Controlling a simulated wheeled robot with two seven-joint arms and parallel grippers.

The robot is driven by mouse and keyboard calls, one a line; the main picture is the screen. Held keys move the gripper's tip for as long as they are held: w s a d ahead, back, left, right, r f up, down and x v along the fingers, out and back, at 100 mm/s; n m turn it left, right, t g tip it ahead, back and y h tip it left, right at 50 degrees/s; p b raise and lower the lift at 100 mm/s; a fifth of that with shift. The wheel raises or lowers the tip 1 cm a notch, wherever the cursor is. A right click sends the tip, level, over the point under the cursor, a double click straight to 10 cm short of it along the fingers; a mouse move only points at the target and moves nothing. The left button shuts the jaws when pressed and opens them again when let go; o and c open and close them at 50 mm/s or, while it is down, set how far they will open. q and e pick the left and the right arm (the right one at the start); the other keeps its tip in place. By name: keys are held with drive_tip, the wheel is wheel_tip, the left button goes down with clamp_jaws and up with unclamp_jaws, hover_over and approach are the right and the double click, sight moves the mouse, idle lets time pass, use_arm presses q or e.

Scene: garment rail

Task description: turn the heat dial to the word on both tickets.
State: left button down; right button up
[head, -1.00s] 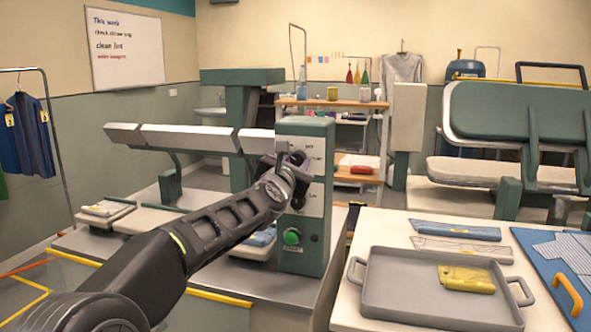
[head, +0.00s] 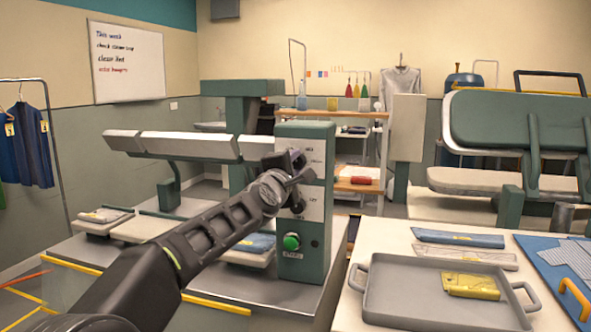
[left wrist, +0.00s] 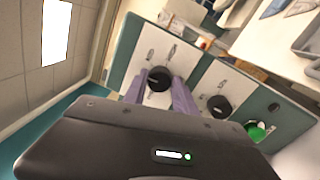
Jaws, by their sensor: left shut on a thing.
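A green control post (head: 315,270) with white panels stands at the centre of the head view. My left gripper (head: 302,174) is at its upper panel. In the left wrist view my left gripper's purple fingers (left wrist: 160,92) are closed around a black round dial (left wrist: 159,74). A second black dial (left wrist: 219,106) sits on the panel beside it, apart from the fingers. The words around the dials are too small to read, so I cannot tell which is the heat dial. Yellow tags (head: 44,126) hang on blue garments at the left; their words are unreadable. My right gripper is out of view.
A green button (head: 291,241) is low on the post; it also shows in the left wrist view (left wrist: 256,130). A grey tray (head: 400,308) with a yellow folded cloth (head: 471,286) lies on the right table. Pressing machines stand left and right of the post.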

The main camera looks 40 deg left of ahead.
use_arm(q)
drive_tip(key=m+b, duration=0.1)
drive_tip(key=m, duration=0.5)
drive_tip(key=shift+f, duration=0.15)
drive_tip(key=m+h+b, duration=0.1)
drive_tip(key=m, duration=0.3)
drive_tip(key=shift+a+m, duration=0.1)
drive_tip(key=shift+m, duration=0.2)
drive_tip(key=m+b, duration=0.2)
drive_tip(key=m, duration=0.2)
drive_tip(key=shift+f+m, duration=0.1)
drive_tip(key=shift+m, duration=0.3)
drive_tip(key=shift+m+b, duration=0.8)
drive_tip(key=shift+m, duration=1)
drive_tip(key=c, duration=1)
unclamp_jaws()
drive_tip(key=shift+a, duration=0.1)
drive_tip(key=shift+s, duration=0.1)
